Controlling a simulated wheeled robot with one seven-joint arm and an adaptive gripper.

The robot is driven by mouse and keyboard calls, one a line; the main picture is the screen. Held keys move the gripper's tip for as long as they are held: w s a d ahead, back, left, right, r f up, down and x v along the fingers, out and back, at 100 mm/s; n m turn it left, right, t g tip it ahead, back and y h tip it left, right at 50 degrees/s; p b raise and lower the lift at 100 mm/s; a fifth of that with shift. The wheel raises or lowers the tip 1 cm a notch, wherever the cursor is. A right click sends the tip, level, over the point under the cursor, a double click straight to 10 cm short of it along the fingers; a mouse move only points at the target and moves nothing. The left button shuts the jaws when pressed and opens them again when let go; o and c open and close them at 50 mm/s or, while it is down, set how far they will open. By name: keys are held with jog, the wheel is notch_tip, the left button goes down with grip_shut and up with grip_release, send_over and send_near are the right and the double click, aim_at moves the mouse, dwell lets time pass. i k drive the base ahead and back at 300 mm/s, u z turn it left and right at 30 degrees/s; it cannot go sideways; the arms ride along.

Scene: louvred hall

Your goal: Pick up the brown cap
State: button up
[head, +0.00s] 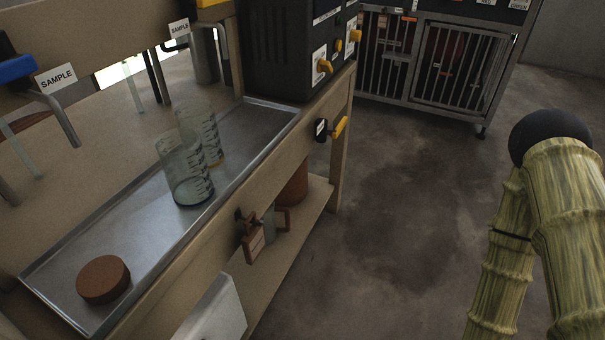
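The brown cap (103,280) is a short, round, reddish-brown disc. It lies flat at the near left end of a shallow metal tray (140,239) on the wooden bench. Nothing touches it, and its top and front side are in plain view. My gripper is not in the head view, so I cannot see its place or its fingers.
A black machine (287,49) stands behind. Open floor (400,190) lies right.

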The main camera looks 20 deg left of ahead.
aim_at(105, 279)
jog(key=k, duration=1)
jog(key=u, duration=0.3)
jog(key=i, duration=0.6)
jog(key=u, duration=0.45)
